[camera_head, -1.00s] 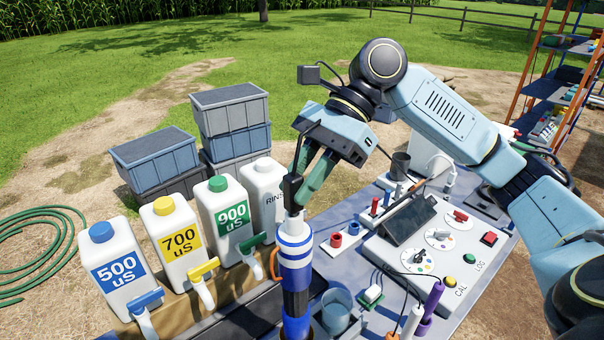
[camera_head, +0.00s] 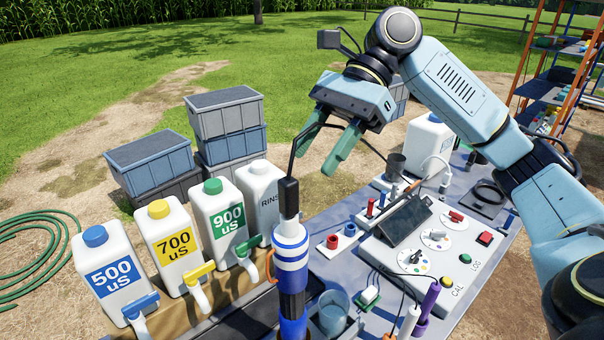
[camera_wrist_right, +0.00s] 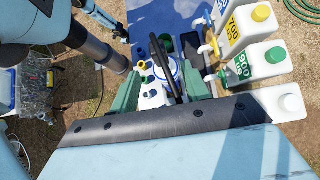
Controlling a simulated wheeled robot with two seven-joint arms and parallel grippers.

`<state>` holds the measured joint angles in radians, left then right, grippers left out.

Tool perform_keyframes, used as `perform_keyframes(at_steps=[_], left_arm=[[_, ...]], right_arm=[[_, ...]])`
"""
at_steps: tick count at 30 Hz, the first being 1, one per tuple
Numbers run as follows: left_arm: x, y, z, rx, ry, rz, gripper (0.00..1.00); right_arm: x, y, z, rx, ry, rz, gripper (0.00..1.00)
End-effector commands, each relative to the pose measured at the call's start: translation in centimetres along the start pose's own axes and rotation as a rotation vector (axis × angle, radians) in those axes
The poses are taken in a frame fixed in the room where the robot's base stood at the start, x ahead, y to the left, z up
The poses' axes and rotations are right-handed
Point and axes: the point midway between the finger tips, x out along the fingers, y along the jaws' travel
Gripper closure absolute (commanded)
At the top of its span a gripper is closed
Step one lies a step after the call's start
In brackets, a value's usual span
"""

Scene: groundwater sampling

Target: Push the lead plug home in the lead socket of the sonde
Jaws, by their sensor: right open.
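The black lead plug (camera_head: 288,198) stands upright on top of the blue-and-white banded sonde (camera_head: 291,255), at the middle of the head view. Its lead rises from it and curves up toward my right gripper. The lead socket is hidden under the plug, so I cannot tell how deep the plug sits. My right gripper (camera_head: 316,160) is open, with its green fingers apart, above and to the right of the plug and not touching it. In the right wrist view, the dark lead (camera_wrist_right: 170,70) shows between the fingers. My left gripper is not in view.
White bottles, such as the 900 uS one (camera_head: 218,218), stand left of the sonde. A meter panel (camera_head: 425,255) with knobs lies to the right, with a cup (camera_head: 333,312) close by the sonde. Grey and blue crates (camera_head: 225,125) are stacked behind.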

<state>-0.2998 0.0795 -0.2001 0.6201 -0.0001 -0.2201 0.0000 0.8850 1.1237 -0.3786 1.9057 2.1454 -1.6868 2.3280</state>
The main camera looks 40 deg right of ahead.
Motion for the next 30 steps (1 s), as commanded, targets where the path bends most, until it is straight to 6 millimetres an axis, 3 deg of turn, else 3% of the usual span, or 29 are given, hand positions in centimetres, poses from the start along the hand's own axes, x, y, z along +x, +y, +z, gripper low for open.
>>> perform_keyframes(at_steps=[6, 12, 30], left_arm=[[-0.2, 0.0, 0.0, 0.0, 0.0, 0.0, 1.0], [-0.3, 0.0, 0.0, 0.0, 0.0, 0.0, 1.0], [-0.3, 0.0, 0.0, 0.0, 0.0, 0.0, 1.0]], right_arm=[[-4.7, -0.1, 0.1, 0.0, -0.001, -0.004, 0.53], [-7.0, 0.0, 0.1, 0.0, -0.001, -0.001, 0.53], [-7.3, 0.0, 0.0, 0.0, 0.0, 0.001, 0.53]])
